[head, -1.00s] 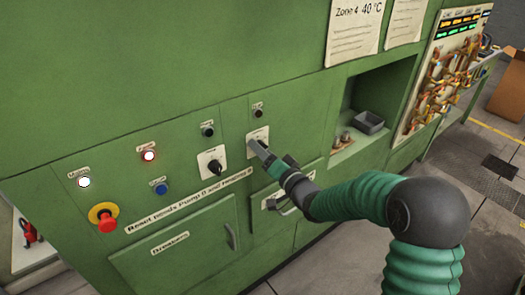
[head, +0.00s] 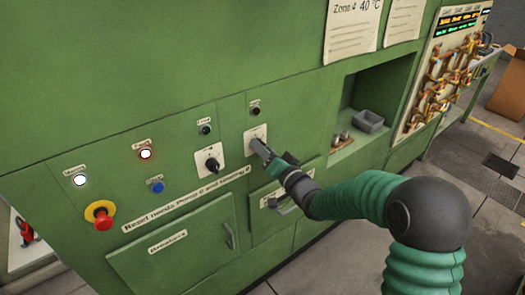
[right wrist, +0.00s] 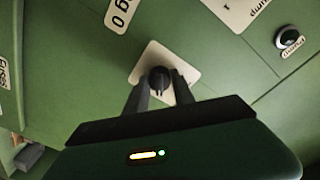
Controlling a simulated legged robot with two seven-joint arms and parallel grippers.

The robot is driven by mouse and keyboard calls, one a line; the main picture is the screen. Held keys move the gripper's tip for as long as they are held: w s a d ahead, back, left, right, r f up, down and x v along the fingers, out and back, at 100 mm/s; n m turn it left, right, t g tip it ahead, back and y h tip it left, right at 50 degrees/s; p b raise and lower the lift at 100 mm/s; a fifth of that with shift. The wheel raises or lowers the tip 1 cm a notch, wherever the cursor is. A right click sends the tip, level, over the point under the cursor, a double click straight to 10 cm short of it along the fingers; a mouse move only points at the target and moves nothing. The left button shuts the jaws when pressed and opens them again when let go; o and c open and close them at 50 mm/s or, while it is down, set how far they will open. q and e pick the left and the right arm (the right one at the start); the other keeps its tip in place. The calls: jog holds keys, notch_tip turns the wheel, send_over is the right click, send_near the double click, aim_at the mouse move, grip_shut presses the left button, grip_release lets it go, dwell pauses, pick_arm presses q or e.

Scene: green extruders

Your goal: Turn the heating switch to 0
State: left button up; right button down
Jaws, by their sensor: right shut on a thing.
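The switch under my right gripper is a dark rotary knob (right wrist: 159,78) on a white plate (right wrist: 185,75). In the head view this plate (head: 254,132) is the right one of two on the green cabinet, and its knob is hidden by the gripper. My right gripper (head: 260,147) is shut on the knob, with one finger on each side of it in the right wrist view. I cannot read the switch's position. The left plate holds another black rotary switch (head: 212,165). My left gripper is not in view.
A label (head: 185,199) about reset, pump and heating runs below the switches. A red emergency button (head: 101,221), a blue button (head: 157,187) and lit white lamps are at the left. A drawer handle (head: 280,207) lies below my gripper. A recess holds a grey tray (head: 368,121).

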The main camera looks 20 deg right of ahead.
jog(key=n+b, duration=0.2)
jog(key=n, duration=0.1)
jog(key=f+n+b, duration=0.1)
jog(key=n+b, duration=0.2)
jog(key=shift+f, duration=0.15)
jog(key=n+b, duration=0.3)
jog(key=shift+n+y+b, duration=0.4)
jog(key=shift+n+b, duration=0.2)
jog(key=shift+n, duration=0.4)
jog(key=c, duration=1.5)
grip_release()
jog(key=o, duration=0.4)
jog(key=shift+w+r, duration=0.1)
jog(key=shift+r, duration=0.15)
jog(key=shift+o, duration=0.2)
jog(key=shift+r, duration=0.15)
